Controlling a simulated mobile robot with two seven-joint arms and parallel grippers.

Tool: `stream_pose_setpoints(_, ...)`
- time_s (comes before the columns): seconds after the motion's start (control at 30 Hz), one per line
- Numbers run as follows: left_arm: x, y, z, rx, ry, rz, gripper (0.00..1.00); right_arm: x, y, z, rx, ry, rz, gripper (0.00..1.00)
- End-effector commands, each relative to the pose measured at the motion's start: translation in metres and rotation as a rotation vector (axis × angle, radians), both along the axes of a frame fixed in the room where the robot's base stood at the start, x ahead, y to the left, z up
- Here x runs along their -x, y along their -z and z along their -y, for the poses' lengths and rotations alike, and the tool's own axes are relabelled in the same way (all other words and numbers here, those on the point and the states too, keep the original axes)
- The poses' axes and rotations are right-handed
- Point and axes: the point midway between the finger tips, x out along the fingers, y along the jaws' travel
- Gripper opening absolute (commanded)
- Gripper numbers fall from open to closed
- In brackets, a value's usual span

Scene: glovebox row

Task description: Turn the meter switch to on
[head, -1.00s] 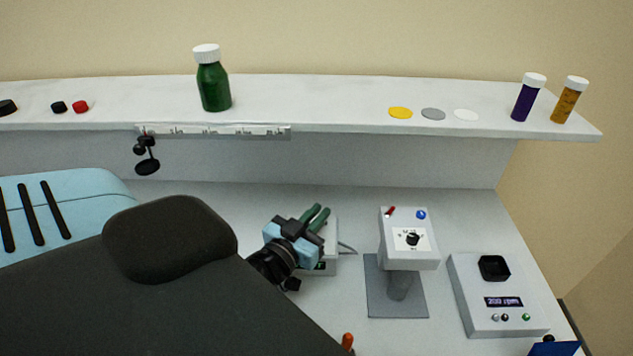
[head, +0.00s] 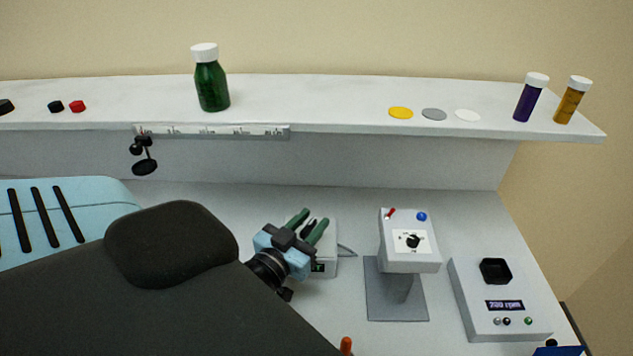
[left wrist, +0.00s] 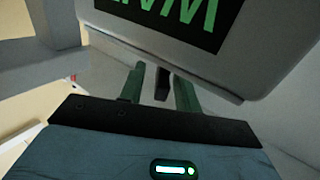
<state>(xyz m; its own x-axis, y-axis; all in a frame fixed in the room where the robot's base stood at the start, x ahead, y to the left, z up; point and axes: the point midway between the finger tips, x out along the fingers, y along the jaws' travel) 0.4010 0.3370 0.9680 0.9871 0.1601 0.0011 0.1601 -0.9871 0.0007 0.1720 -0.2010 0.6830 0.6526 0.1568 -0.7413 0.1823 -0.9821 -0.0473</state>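The meter is a pale grey box (head: 325,262) on the bench, partly hidden behind my left gripper in the head view. Its dark display with green characters (left wrist: 165,18) fills the top of the left wrist view. My left gripper (head: 307,226) is at the meter, with its two green fingers apart. A small dark lever, seemingly the switch (left wrist: 162,85), stands between the fingertips (left wrist: 160,88) in the left wrist view. I see gaps on both sides of it. The switch markings are hidden. My right gripper is not in view.
Right of the meter stands a grey device with a dial (head: 413,242), then a box reading rpm (head: 500,305). A white shelf (head: 330,95) above holds a green bottle (head: 211,85) and two vials.

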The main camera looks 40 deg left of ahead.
Motion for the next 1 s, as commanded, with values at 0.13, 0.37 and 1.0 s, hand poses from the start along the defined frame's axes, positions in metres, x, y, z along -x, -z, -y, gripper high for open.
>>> stream_pose_setpoints(0.13,0.025,0.006,0.004,0.003,-0.002,-0.010,0.33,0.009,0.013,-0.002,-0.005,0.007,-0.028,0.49)
stream_pose_setpoints(0.37,0.050,0.004,0.008,0.002,-0.001,-0.006,0.33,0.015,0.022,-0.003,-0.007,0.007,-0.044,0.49)
stream_pose_setpoints(1.0,0.056,0.001,0.009,-0.001,0.000,-0.001,0.33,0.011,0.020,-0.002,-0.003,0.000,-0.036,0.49)
